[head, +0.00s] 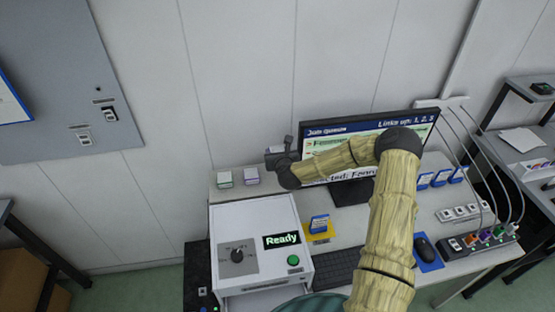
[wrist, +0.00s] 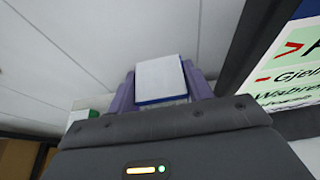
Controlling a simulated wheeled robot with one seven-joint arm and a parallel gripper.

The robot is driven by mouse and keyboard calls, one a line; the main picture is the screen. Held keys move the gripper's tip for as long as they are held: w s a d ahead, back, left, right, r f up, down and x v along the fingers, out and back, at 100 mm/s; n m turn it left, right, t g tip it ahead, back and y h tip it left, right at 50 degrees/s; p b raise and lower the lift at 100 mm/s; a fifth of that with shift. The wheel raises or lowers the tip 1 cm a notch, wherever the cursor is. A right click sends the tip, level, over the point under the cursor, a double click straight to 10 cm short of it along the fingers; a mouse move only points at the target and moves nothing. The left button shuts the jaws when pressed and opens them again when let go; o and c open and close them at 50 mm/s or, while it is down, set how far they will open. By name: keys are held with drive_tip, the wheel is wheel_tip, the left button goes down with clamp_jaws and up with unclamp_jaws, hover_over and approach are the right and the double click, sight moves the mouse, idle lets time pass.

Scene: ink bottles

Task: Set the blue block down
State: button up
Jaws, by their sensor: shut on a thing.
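In the head view the held block (head: 274,149) is small and partly hidden by the gripper. A green-and-white block (head: 224,178) and a purple-and-white block (head: 251,176) stand side by side at the back left, below and left of my gripper. The green one also shows in the wrist view (wrist: 78,116).
A white machine (head: 262,215) reading "Ready" stands at the front left. Behind my arm is a monitor (head: 320,128). A blue-labelled item (head: 319,223) stands on a yellow pad.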

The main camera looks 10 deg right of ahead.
idle(0.5)
drive_tip(key=s+f, duration=0.3)
drive_tip(key=s, duration=0.1)
drive_tip(key=s+f, duration=0.2)
drive_tip(key=s, duration=0.1)
drive_tip(key=shift+d+f+b, duration=0.1)
drive_tip(key=shift+f+b, duration=0.2)
drive_tip(key=shift+b, duration=0.1)
drive_tip(key=s+f, duration=0.1)
drive_tip(key=s, duration=0.6)
drive_tip(key=s+f+b, duration=0.1)
drive_tip(key=s, duration=0.2)
drive_tip(key=shift+s+f, duration=0.15)
drive_tip(key=shift+f, duration=0.2)
drive_tip(key=shift+s, duration=0.3)
